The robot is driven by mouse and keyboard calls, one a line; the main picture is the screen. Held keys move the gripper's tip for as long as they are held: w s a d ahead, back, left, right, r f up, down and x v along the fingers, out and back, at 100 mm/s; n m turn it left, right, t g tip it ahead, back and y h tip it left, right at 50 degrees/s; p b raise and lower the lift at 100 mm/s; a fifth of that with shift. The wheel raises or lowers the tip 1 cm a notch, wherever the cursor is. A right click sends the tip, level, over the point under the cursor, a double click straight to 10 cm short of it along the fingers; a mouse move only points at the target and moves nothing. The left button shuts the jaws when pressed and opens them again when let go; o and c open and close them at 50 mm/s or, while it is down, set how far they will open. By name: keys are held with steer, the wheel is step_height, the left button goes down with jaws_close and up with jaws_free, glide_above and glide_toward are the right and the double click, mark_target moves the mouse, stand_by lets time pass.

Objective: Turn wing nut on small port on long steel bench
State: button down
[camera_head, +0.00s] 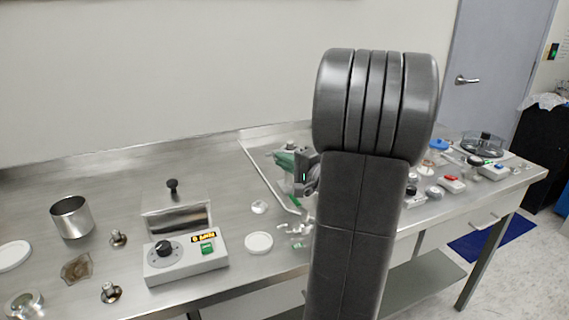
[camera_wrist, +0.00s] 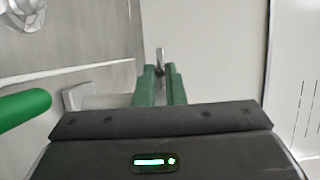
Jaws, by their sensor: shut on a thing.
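The long steel bench (camera_head: 225,165) runs along the wall in the head view. My gripper (camera_head: 286,160) is over its middle, partly hidden by my own arm. In the wrist view, the green fingers of my gripper (camera_wrist: 161,72) are close together, shut on a small upright metal piece (camera_wrist: 159,56) that looks like the wing nut. Only its narrow end shows between and beyond the fingertips. The port itself is not clear in the head view.
A green bar (camera_wrist: 24,112) lies close on the left in the wrist view. On the bench stand a control box (camera_head: 185,259), a steel cup (camera_head: 71,217) and a white lid (camera_head: 259,243). Several instruments crowd the right end. A grey door (camera_head: 491,75) is behind.

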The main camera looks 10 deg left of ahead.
steer(key=c, duration=1.8)
jaws_free()
steer(key=shift+d, duration=0.1)
steer(key=v, duration=1.3)
steer(key=shift+s+d, duration=0.25)
steer(key=shift+s, duration=0.05)
